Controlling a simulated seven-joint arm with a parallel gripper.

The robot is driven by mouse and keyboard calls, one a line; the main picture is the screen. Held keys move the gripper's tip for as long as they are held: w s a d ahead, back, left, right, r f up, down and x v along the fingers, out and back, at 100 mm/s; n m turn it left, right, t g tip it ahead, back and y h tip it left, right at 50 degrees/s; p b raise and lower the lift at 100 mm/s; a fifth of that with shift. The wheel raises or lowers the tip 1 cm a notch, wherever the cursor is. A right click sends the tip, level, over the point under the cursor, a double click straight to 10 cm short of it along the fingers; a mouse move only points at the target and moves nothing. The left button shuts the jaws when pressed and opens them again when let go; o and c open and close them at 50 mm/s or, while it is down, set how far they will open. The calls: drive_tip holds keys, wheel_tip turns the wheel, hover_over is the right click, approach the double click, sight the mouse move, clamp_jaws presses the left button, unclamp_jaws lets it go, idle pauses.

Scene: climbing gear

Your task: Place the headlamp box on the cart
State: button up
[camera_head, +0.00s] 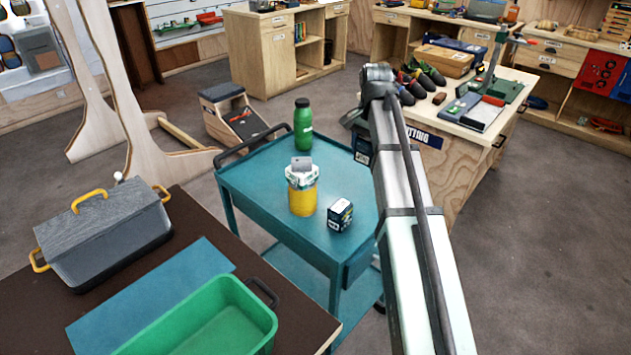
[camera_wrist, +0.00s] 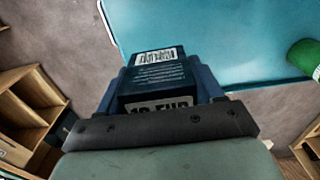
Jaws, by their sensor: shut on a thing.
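A dark box with a white barcode label (camera_wrist: 157,62), apparently the headlamp box, is clamped between the blue fingers of my gripper (camera_wrist: 160,82). In the head view the held box (camera_head: 362,157) shows partly beside my arm, near the cart's back right edge. The wrist view shows floor and the cart's edge beyond it, so it appears to be off the edge; its height is unclear. The teal cart (camera_head: 262,185) carries a green bottle (camera_head: 303,125), a yellow container with a white-and-grey top (camera_head: 303,198) and a small dark box (camera_head: 340,214).
A brown table (camera_head: 190,212) at front left holds a grey case with yellow handles (camera_head: 105,235) and a green bin (camera_head: 212,318). A wooden workbench (camera_head: 455,165) with shoes and tools stands right behind my arm. The cart's right back top is clear.

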sight(361, 201)
wheel_tip(361, 201, down, 15)
drive_tip(key=shift+r, duration=0.1)
idle(0.8)
drive_tip(key=shift+f, duration=0.2)
drive_tip(key=o, duration=1.1)
drive_tip(key=shift+r, duration=0.15)
wheel_tip(361, 201, up, 12)
drive_tip(key=shift+r, duration=0.1)
